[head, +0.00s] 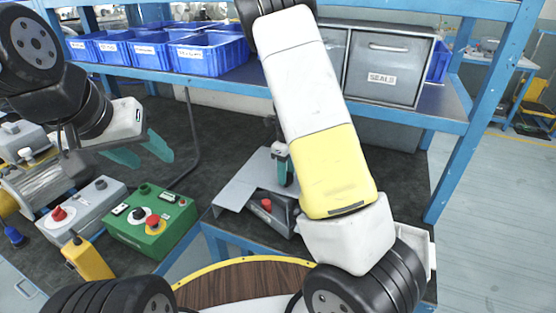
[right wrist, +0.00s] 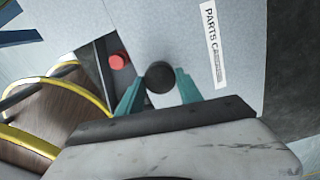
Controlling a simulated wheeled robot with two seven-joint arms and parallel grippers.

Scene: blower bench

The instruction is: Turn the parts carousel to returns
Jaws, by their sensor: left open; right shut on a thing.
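A grey panel (head: 238,192) with a label (right wrist: 213,45) starting "PARTS C" lies at the bench's front edge; the rest of its wording is too blurred to read. My right gripper (right wrist: 158,88) has its teal fingers on either side of a round black knob (right wrist: 160,77) on this panel and is shut on it. In the head view my right arm hides the knob and much of the panel. A red button (head: 266,204) on a dark box is beside the panel; it also shows in the right wrist view (right wrist: 117,61). My left gripper (head: 146,152) is open and empty above the bench at left.
A green control box (head: 150,220) and a grey box (head: 84,208) with a red button stand at left. Blue bins (head: 208,54) and a grey drawer labelled SEALS (head: 385,65) sit on the shelf. A yellow-rimmed wooden surface (head: 240,280) is in front. Dark bench behind is mostly clear.

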